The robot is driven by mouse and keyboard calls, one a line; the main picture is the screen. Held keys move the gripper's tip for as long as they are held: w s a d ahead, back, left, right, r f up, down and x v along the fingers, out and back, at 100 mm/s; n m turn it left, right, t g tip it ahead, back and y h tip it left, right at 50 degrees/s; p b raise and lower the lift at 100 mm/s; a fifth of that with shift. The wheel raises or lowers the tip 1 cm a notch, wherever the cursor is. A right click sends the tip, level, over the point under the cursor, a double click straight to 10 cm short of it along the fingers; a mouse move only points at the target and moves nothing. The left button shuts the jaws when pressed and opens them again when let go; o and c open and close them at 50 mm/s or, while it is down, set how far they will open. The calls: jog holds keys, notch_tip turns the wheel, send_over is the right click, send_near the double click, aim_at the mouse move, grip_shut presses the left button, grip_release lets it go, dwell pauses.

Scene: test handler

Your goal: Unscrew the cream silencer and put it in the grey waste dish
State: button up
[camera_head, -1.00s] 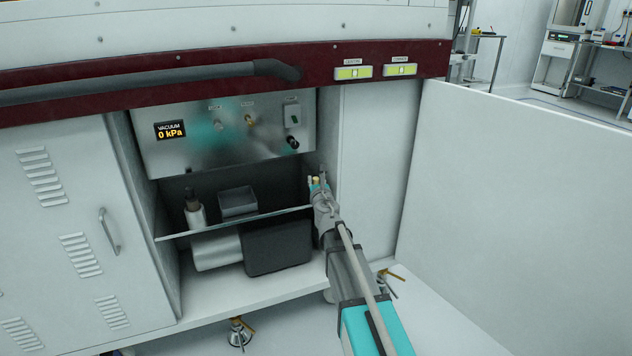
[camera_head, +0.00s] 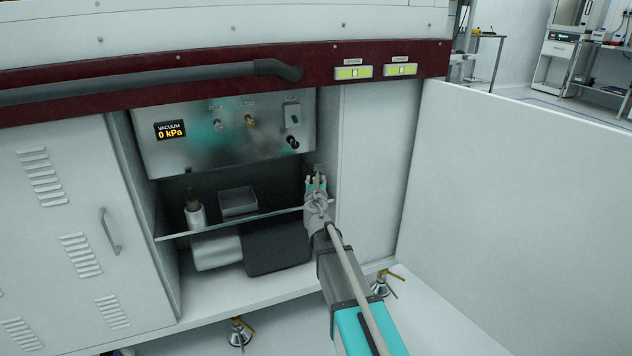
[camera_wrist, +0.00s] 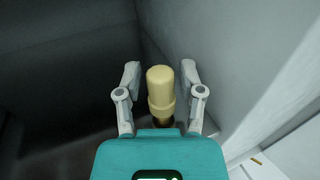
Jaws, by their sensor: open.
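The cream silencer (camera_wrist: 161,84) stands between my gripper's two fingers in the wrist view, with a brass-coloured part at its near end. My gripper (camera_wrist: 160,76) is open, with a visible gap between each finger and the silencer. In the head view my gripper (camera_head: 316,181) is at the right side of the open cabinet bay, near the right end of the glass shelf. The silencer is too small there to make out clearly. The grey waste dish (camera_head: 238,210) sits on the shelf, left of my gripper, and looks empty.
A bottle with a dark top (camera_head: 195,214) stands left of the dish on the glass shelf (camera_head: 270,216). A metal panel (camera_head: 180,158) with fittings and a 0 kPa display is above. The bay's side wall (camera_wrist: 225,75) is close on the right.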

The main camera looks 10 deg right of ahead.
jog(key=shift+m+g+h, duration=0.7)
jog(key=shift+m+h, duration=0.7)
jog(key=shift+h, duration=0.7)
jog(key=shift+m+g+h, duration=0.3)
jog(key=shift+m+h, duration=0.1)
jog(key=shift+h, duration=0.1)
jog(key=shift+w+a+m+g+h, duration=0.1)
jog(key=shift+w+m+g+h, duration=0.05)
jog(key=shift+m+g+h, duration=1.75)
jog(key=shift+m+h, duration=0.1)
jog(key=shift+h, duration=0.5)
grip_shut()
